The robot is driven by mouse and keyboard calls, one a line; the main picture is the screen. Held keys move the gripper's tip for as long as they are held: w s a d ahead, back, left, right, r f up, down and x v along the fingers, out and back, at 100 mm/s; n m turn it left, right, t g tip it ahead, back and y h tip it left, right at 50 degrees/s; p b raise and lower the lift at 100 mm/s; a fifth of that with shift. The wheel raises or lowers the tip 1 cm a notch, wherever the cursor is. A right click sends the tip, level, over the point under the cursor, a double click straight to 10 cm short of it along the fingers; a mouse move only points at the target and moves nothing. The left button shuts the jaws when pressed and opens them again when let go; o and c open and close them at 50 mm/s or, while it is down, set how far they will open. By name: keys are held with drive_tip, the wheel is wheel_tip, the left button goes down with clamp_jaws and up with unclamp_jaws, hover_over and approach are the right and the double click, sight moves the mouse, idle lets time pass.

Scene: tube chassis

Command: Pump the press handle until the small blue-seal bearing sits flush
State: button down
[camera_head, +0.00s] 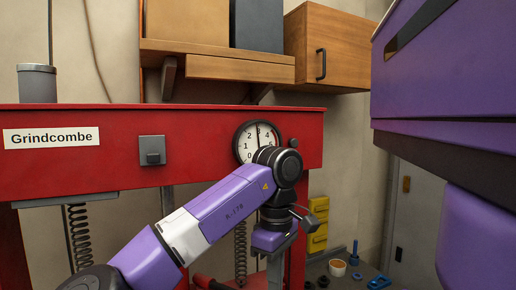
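The red press frame (80,165) spans the left and middle of the view, with a "Grindcombe" label. Its round dial gauge (258,137) shows a dark needle pointing almost straight up, near the 3; my arm covers its lower part. My purple arm crosses in front of the frame and bends down at the wrist. The fingertips of my gripper are not visible, so I cannot see whether it is open or shut or touching anything. I cannot make out the pump handle for certain. The small blue-seal bearing under the press cannot be made out.
Coil springs (80,236) hang below the beam. A wooden cabinet (333,45) hangs above.

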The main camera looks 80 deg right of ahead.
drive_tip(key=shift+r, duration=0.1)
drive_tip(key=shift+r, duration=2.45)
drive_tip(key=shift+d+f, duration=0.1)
